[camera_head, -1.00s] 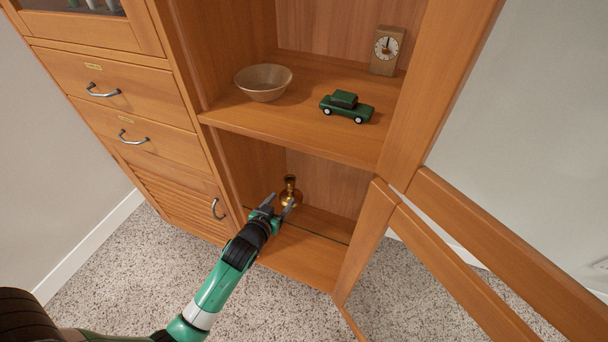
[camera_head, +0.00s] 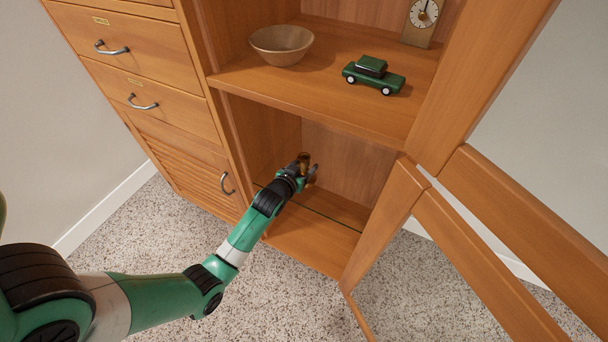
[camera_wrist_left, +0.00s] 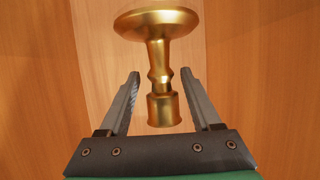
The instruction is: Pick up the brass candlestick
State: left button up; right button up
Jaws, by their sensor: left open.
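The brass candlestick (camera_wrist_left: 162,60) shows in the left wrist view, with its wide round base at the top of the picture and its socket end between the two fingers. My left gripper (camera_wrist_left: 160,82) is open, one finger on each side of the stem, with a gap visible on both sides. In the head view my left gripper (camera_head: 308,174) reaches into the lower compartment of the cabinet. There only the top of the candlestick (camera_head: 305,158) shows; the gripper hides the rest. My right gripper is not in view.
The upper shelf (camera_head: 335,93) holds a beige bowl (camera_head: 281,45), a green toy car (camera_head: 373,75) and a clock (camera_head: 421,20). Its front edge lies above my arm. An open cabinet door (camera_head: 480,235) stands to the right. Drawers (camera_head: 145,58) are to the left.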

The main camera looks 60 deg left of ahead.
pick_arm(q)
jog(key=b+x, duration=0.1)
jog(key=x, duration=0.2)
jog(key=shift+a, duration=0.15)
grip_shut()
jog(key=shift+r, duration=0.1)
dwell(1.1)
